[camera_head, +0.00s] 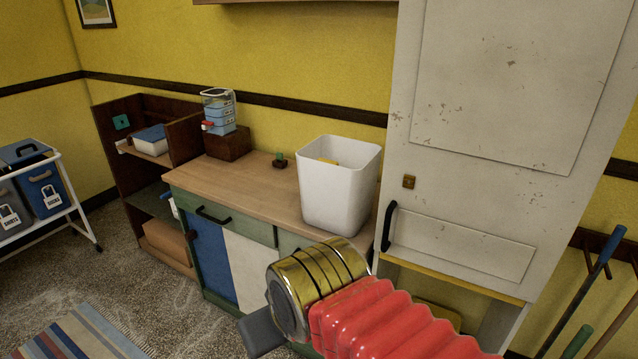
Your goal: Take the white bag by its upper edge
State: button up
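The white bag (338,192) looks like a stiff, square, open-topped bin. It stands upright on the right end of the wooden counter (240,190), close to the tall cabinet. Its upper edge is fully visible, and something yellow (328,160) shows inside near the back rim. My gripper (259,332) is in front of the counter, below and to the left of the white bag and apart from it. Only a dark grey part of it shows past the gold wrist, so its fingers cannot be made out.
A tall worn white cabinet (495,150) stands just right of the bag. Left on the counter are a small dark object with a green top (280,160) and a wooden block (228,144) bearing a blue-and-clear dispenser (219,112). The counter's middle is clear. A white trolley (75,215) stands far left.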

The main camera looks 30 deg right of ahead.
aim_at(338, 175)
jog(key=z, duration=0.1)
jog(key=i, duration=1.2)
jog(key=z, duration=0.25)
